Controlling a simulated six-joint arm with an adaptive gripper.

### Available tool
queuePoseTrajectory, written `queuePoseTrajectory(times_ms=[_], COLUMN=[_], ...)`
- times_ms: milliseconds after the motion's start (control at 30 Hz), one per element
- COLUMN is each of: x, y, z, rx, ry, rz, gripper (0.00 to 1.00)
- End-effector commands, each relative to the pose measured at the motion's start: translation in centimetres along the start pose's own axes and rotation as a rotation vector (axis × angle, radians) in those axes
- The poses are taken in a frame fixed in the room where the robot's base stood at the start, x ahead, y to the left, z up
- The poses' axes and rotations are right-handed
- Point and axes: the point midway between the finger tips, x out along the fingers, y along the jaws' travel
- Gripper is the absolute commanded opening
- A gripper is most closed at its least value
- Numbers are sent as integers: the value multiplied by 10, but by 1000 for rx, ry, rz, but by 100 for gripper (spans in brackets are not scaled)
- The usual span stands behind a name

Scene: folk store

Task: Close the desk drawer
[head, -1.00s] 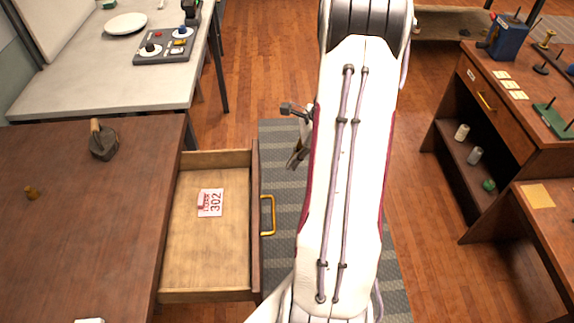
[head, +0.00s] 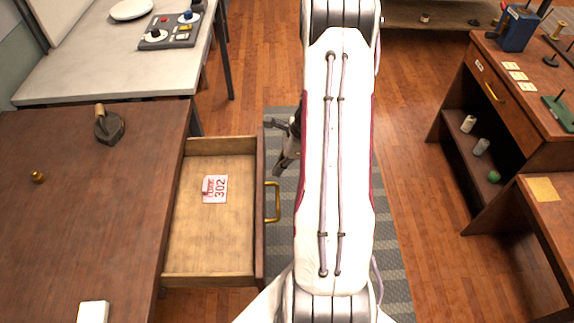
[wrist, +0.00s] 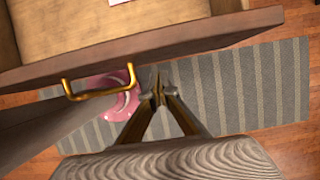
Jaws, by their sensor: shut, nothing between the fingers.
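The desk drawer (head: 214,272) stands pulled out from the right side of the brown desk (head: 90,200). Its brass handle (head: 273,202) is on the front panel, which faces right. A tag reading 302 (head: 215,189) lies inside. My gripper (head: 279,146) is just right of the drawer front, near the handle's far end, partly hidden behind my arm. In the wrist view my gripper (wrist: 158,92) is shut and empty. The drawer front (wrist: 200,38) and the brass handle (wrist: 101,84) show ahead of it, with the handle left of the fingertips.
A flat iron (head: 108,127), a small brass piece (head: 38,177) and a white block (head: 93,312) sit on the desk. A grey table (head: 110,80) stands behind. A striped rug (head: 390,250) covers the floor below. A brown cabinet (head: 520,110) stands at the right.

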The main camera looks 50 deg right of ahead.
Motion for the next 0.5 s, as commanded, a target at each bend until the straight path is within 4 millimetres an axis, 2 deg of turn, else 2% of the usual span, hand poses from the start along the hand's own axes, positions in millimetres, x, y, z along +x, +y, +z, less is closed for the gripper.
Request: queuePoseTrajectory(times_ms=[200, 500], x=[5, 6], y=[0, 0], z=[14, 16], rx=[-2, 1], ry=[0, 0], rz=[1, 1], gripper=[0, 0])
